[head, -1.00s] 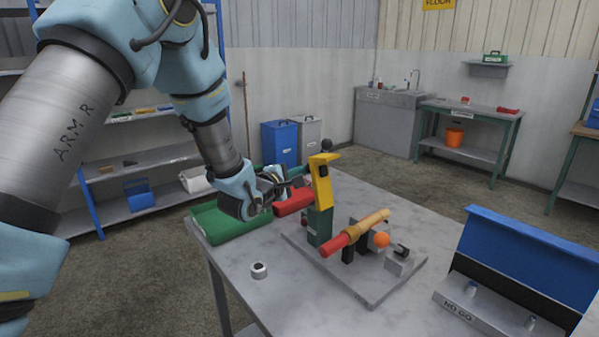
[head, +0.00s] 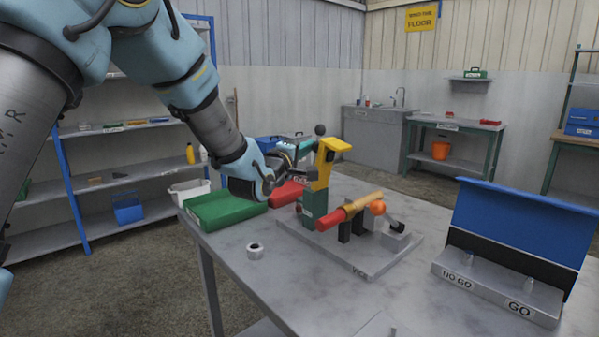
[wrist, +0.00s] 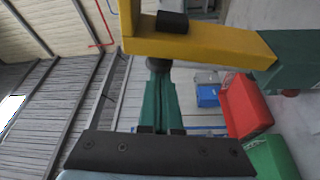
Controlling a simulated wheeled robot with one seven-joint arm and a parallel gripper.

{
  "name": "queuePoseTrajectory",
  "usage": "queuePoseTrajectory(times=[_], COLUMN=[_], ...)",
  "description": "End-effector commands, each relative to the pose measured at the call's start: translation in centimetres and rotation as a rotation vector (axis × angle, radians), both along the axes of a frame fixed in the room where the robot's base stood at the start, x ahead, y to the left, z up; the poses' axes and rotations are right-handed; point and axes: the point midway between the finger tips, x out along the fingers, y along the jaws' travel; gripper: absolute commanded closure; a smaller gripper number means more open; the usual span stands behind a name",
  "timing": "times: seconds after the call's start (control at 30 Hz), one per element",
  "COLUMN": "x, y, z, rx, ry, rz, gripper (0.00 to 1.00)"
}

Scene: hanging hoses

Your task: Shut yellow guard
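The yellow guard (head: 323,168) stands raised on a green block (head: 313,204), its top arm jutting right above the red and tan rod (head: 350,208). A small black piece is on the guard. In the wrist view the guard (wrist: 205,42) crosses the top, just beyond my gripper. My gripper (head: 303,151) is at the left side of the guard, close to its upper part; I cannot tell whether it touches. The finger opening is not clear.
The rod and an orange ball (head: 377,207) sit on a grey plate (head: 350,255) on the table. A green tray (head: 225,210) and red box (head: 287,193) lie left. A metal ring (head: 255,251) is near the front edge. A blue-backed GO/NO GO stand (head: 510,235) is at right.

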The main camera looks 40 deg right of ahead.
Motion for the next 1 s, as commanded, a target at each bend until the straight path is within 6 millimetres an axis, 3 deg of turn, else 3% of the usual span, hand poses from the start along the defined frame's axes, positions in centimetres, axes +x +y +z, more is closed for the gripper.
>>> queuePoseTrajectory(times=[0.03,0.57,1.0], x=[-0.4,-5.5,-9.2], y=[0.1,0.4,0.6], z=[-0.9,-1.3,-3.3], rx=[-0.006,-0.035,-0.057], ry=[-0.045,-0.547,-0.962], rz=[-0.001,0.002,0.002], gripper=[1.00,1.00,1.00])
